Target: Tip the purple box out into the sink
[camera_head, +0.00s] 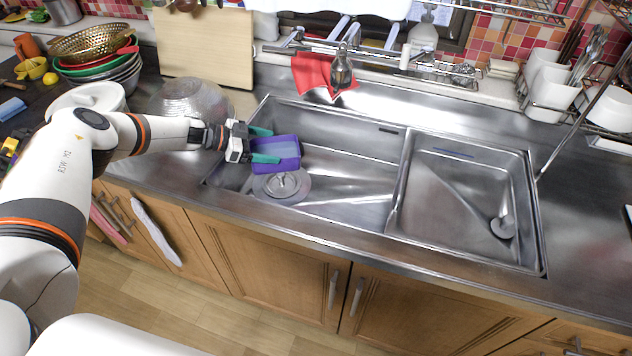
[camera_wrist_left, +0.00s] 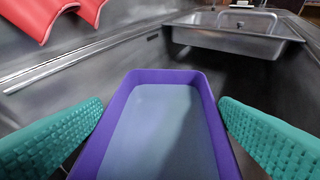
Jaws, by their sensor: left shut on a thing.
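The purple box (camera_head: 290,164) is a small open rectangular tub over the left part of the steel sink (camera_head: 345,214). It is roughly upright, with its open top facing up. Inside it is a smooth grey-blue surface; I cannot tell whether that is liquid or the bare floor. My left gripper (camera_head: 263,145) has its teal fingers on either side of the box and is shut on it. In the left wrist view the box (camera_wrist_left: 208,105) sits between both fingers. The right gripper is not in view.
A round metal drain cover (camera_head: 283,186) lies in the sink just below the box. A glass bowl (camera_head: 190,98) stands left of the sink. A red cloth (camera_head: 313,75) hangs at the back edge near the faucet.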

